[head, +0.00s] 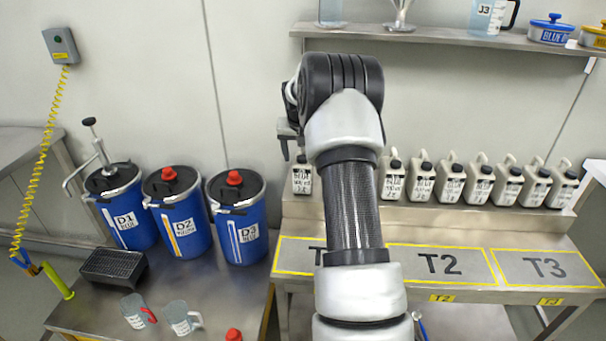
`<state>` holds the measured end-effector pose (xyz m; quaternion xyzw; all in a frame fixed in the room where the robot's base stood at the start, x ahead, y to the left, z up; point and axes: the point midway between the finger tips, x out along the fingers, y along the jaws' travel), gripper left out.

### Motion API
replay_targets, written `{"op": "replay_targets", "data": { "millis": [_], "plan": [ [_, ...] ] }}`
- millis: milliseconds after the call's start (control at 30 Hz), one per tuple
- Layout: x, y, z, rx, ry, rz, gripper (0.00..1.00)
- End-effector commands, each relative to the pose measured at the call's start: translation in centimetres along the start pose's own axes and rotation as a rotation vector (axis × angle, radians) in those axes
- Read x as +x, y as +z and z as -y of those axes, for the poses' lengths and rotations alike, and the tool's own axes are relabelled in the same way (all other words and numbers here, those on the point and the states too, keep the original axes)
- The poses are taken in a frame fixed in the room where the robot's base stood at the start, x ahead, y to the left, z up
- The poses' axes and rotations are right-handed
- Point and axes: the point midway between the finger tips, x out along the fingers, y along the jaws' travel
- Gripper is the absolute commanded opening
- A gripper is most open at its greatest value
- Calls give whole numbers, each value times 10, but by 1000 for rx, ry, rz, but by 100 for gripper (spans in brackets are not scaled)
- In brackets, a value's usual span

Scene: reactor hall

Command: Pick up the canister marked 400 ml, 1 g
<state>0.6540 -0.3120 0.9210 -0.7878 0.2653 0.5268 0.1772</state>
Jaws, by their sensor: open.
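A row of several pale canisters with dark caps and white labels stands on the raised back ledge of the steel bench. One canister (302,178) stands left of my arm; the others, such as this canister (393,180) and the far right canister (562,187), stand right of it. The small print is too fine for me to tell which is marked 400 ml, 1 g. My arm hides part of the row. My gripper (286,148) is partly hidden behind the wrist, open, and appears above the left canister. I see nothing held in it.
The bench top has yellow-framed areas T2 (441,265) and T3 (544,268). Blue drums D1 (122,212), D2 (180,222) and D3 (238,225) stand left, with jugs (181,318) in front. A shelf (440,38) with vessels runs above the canisters.

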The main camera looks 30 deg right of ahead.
Motion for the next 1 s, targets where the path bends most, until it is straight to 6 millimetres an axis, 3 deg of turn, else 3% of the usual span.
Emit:
{"op": "replay_targets", "data": {
  "millis": [167,500,767,1000],
  "plan": [
    [12,1,0,1,0,1,70],
    [56,3,1,1,-1,1,70],
    [59,3,1,0,0,-1,70],
    [59,3,1,0,0,0,33]
  ]
}}
